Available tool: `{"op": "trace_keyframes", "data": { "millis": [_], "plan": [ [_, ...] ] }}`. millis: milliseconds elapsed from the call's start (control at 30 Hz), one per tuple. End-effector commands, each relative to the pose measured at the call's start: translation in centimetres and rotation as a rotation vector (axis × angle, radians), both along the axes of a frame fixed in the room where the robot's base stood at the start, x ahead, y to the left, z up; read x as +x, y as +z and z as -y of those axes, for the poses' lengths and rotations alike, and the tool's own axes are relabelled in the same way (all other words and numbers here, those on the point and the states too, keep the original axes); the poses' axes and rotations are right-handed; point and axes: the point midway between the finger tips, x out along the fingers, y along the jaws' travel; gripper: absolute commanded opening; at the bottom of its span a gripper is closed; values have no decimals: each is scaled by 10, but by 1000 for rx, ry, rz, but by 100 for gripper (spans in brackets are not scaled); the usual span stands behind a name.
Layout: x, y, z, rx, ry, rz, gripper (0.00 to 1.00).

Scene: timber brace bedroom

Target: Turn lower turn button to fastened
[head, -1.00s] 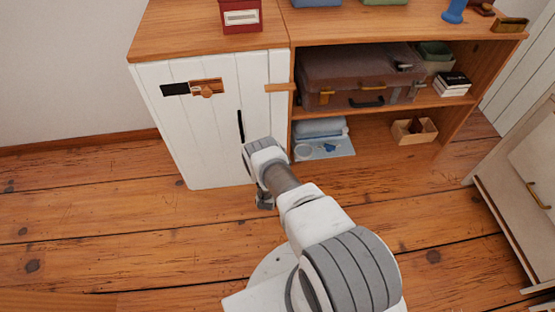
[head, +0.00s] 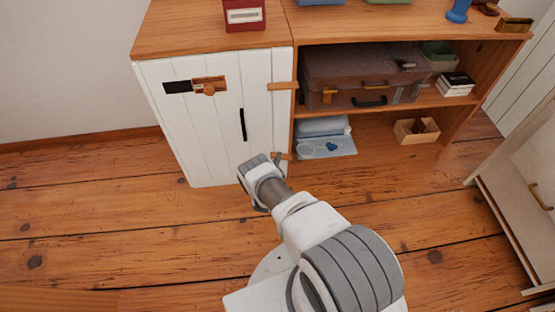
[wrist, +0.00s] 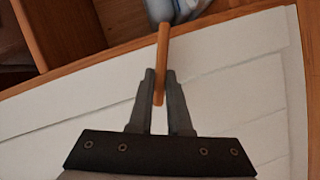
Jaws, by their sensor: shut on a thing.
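The lower turn button (head: 285,156) is a small wooden bar low on the right edge of the white cabinet door (head: 205,130). In the head view it lies roughly level, partly hidden by my gripper (head: 276,158). In the wrist view the turn button (wrist: 162,50) crosses the wooden cabinet edge, with one end over the white door (wrist: 225,75). My gripper (wrist: 160,76) has one finger on each side of that end and is shut on it. The upper turn button (head: 282,86) lies level across the door's right edge.
A black handle (head: 242,125) and a wooden latch (head: 208,86) are on the door. To the right is an open shelf with a suitcase (head: 350,80), folded cloth (head: 322,127) and a small wooden box (head: 416,131). The floor (head: 110,210) in front is clear.

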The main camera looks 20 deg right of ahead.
Motion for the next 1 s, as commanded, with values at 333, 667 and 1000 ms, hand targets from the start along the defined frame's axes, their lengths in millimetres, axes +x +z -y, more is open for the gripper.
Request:
{"op": "trace_keyframes", "data": {
  "millis": [333,667,1000],
  "plan": [
    [1,0,0,1,1,1,46],
    [0,0,0,1,0,1,46],
    [0,2,3,1,1,1,46]
  ]
}}
